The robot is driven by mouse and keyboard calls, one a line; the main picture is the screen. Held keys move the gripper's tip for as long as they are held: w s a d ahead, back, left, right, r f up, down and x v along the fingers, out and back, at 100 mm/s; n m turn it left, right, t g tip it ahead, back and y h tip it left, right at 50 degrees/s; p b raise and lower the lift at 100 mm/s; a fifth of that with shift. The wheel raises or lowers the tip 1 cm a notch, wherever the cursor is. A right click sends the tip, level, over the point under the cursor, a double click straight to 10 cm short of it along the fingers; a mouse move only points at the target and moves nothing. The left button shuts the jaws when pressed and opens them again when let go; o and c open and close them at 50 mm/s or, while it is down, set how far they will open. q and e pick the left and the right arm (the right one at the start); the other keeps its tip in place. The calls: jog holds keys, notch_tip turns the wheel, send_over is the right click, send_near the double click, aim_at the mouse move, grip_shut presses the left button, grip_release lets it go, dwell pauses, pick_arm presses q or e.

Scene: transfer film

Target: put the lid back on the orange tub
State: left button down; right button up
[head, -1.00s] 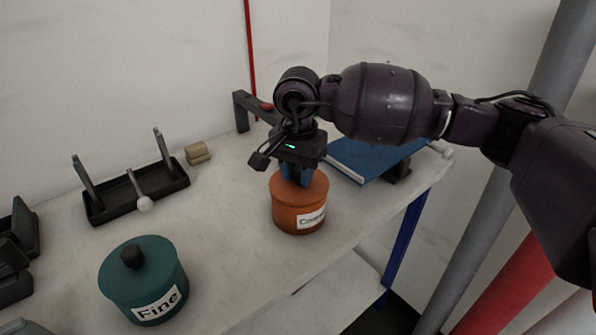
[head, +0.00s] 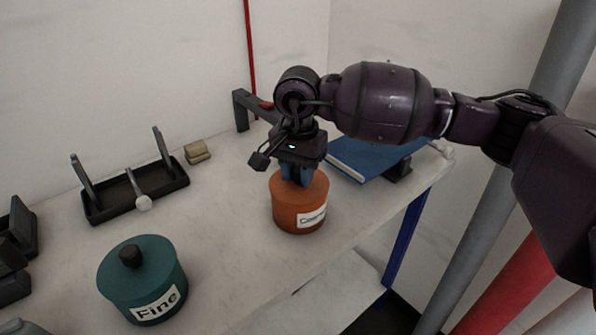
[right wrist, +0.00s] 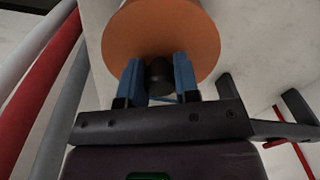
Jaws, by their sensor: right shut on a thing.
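The orange tub (head: 290,219) stands upright on the pale worktop, with a white label on its front. The orange lid (head: 316,184) sits over the tub's mouth and looks level. I see no clear gap between them. My right gripper (head: 297,180) points down over the lid. In the right wrist view, its blue fingers (right wrist: 158,80) are closed on the lid's dark knob (right wrist: 159,72), and the orange lid (right wrist: 160,30) spreads out around it. The fingers hide most of the knob in the head view. My left gripper is not in view.
A teal lidded tub (head: 144,277) marked "Fine" stands at front left. A black rack (head: 110,209) with a pale-ended stick lies behind it. Small tan blocks (head: 197,152) sit at the back. A blue book-like thing (head: 370,158) lies right of the orange tub, near the worktop's edge.

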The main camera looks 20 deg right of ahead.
dwell(0.3)
jog(key=o, duration=1.5)
jog(key=shift+c, duration=0.2)
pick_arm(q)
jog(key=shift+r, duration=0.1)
pick_arm(e)
jog(key=shift+r, duration=0.15)
jog(key=shift+r+p, duration=1.1)
jog(key=shift+r, duration=2.25)
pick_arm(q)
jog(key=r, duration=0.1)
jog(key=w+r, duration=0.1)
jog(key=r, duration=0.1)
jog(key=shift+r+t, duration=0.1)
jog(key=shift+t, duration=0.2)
pick_arm(e)
grip_shut()
